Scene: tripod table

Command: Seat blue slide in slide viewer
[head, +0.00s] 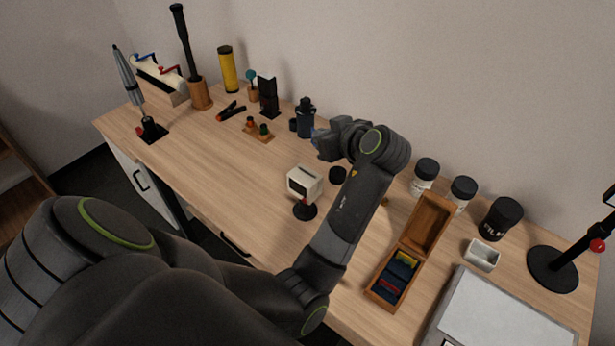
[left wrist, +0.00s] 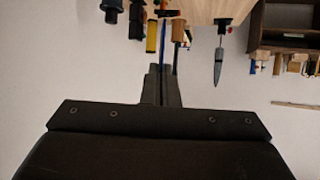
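The slide viewer (head: 301,180), a small cream box with a dark front window on a round black foot, stands mid-table. My left gripper (head: 322,142) is behind it, above the far part of the table, pointing left. In the left wrist view its fingers (left wrist: 161,85) are almost together, with a thin blue strip between and beyond them. This looks like the blue slide (left wrist: 163,58) seen edge-on; a small bluish patch also shows at the fingertips in the head view. My right gripper is not in view.
An open wooden box (head: 373,293) holds dark, red and yellow slides. Several black-lidded jars (head: 424,178), a white dish (head: 482,254) and a light panel (head: 500,318) are at the right. Bottles and tools line the back left.

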